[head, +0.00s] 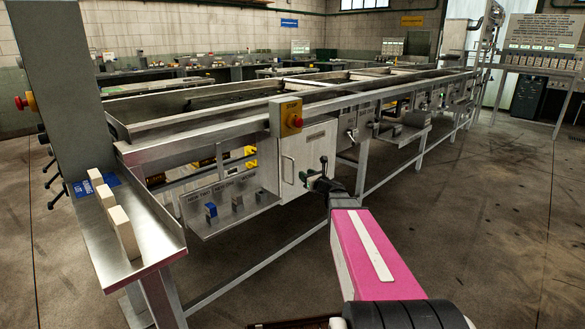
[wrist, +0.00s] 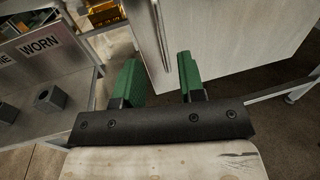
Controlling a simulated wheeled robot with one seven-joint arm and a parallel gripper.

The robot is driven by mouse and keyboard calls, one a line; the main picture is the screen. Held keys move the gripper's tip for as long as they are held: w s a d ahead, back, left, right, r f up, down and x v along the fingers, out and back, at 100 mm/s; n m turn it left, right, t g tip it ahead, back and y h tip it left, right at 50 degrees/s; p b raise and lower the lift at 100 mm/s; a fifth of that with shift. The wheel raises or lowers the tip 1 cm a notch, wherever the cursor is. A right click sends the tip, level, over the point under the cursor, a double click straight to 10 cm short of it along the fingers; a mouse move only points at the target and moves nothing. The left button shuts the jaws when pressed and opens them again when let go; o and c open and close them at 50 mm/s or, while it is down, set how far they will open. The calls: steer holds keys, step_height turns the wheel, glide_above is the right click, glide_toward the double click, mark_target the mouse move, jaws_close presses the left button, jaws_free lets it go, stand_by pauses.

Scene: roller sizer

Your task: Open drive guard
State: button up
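The drive guard is a pale grey metal door (head: 312,150) on the near end of the machine frame, and it looks shut. Its upright bar handle (head: 288,169) is near the door's left edge. The door (wrist: 225,35) fills the upper right of the wrist view, with the handle (wrist: 161,36) at its left side. My gripper (head: 322,178) is in front of the door, right of the handle in the head view. In the wrist view my gripper (wrist: 157,72) has its two green fingers apart and nothing between them; the handle's lower end lies beyond the gap.
Left of the door is a metal shelf (head: 220,212) with small blocks, labelled "WORN" in the wrist view. A steel tray (head: 150,225) with pale blocks stands at far left. Floor (head: 470,230) is clear at right.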

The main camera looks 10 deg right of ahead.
steer(key=x, duration=1)
jaws_close()
